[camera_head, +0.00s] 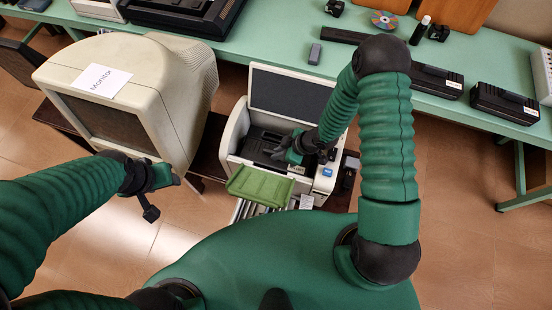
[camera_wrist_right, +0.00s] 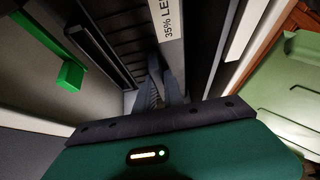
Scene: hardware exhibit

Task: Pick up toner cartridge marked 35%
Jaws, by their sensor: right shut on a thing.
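The toner cartridge marked 35% is a dark part with a white label (camera_wrist_right: 170,20) reading "35% LE…" in the right wrist view. It sits inside the open printer (camera_head: 325,182), and the rest of its body is largely hidden. My right gripper (camera_head: 282,150) reaches into the printer's opening and is shut on the cartridge; its fingers also show below the label in the right wrist view (camera_wrist_right: 168,85). My left gripper (camera_head: 152,208) hangs in front of the monitor, away from the printer; its jaws are too unclear to judge.
The printer's green front flap (camera_head: 260,186) is folded down, and its dark lid (camera_head: 290,93) stands raised behind. A beige monitor (camera_head: 125,95) with a paper sign stands to the left. A green table (camera_head: 285,45) with several devices runs along the back. Floor at right is clear.

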